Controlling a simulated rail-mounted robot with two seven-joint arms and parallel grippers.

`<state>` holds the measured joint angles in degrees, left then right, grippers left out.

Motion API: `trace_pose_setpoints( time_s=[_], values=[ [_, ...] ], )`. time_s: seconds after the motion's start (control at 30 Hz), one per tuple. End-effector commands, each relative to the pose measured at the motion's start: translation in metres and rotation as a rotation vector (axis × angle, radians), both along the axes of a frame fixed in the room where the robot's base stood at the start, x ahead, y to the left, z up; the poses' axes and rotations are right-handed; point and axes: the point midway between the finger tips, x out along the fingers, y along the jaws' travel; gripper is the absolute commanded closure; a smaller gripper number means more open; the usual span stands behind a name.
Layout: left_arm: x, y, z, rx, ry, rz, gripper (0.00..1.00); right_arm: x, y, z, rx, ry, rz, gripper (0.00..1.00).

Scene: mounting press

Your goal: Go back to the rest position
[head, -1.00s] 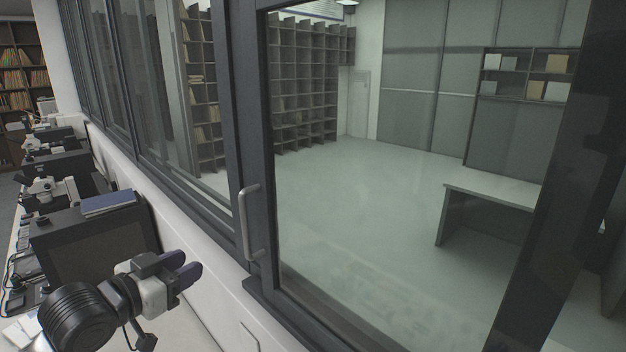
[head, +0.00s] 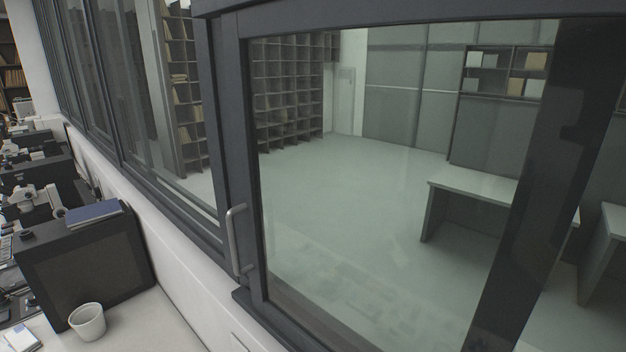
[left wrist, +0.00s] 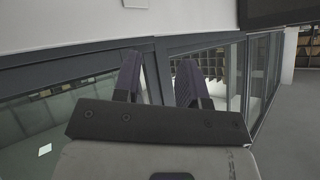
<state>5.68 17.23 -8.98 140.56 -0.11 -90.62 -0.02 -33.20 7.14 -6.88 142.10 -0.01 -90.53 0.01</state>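My left gripper (left wrist: 158,82) shows in the left wrist view. Its two dark fingers stand apart with nothing between them, so it is open and empty. Behind it in that view are dark window frames and glass. Neither gripper shows in the head view now, and my right gripper is in no view. The task names no object to handle.
A large window with a dark frame (head: 236,130) and a grey handle (head: 234,240) fills the head view. A white cup (head: 88,322) stands on the bench in front of a dark box (head: 88,262) with a blue book (head: 95,213) on top. Microscopes (head: 38,203) line the bench at left.

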Motion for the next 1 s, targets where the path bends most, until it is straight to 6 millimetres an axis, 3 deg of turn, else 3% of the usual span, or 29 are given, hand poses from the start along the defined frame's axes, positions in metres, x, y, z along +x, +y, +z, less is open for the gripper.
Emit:
trace_pose_setpoints(
  time_s=[0.1,0.3,0.5,0.7,1.0],
  values=[
    [-0.047,-0.012,-0.041,-0.071,0.153,0.012,0.61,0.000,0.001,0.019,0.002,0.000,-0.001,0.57],
    [-0.124,-0.024,-0.101,-0.147,0.394,0.046,0.61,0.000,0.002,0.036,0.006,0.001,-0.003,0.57],
    [-0.186,-0.033,-0.132,-0.179,0.561,0.066,0.61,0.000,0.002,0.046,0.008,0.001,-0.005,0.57],
    [-0.216,-0.033,-0.143,-0.178,0.633,0.073,0.61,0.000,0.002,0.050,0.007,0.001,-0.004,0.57],
    [-0.220,-0.033,-0.145,-0.177,0.643,0.074,0.61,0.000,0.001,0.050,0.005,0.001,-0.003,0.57]
  ],
)
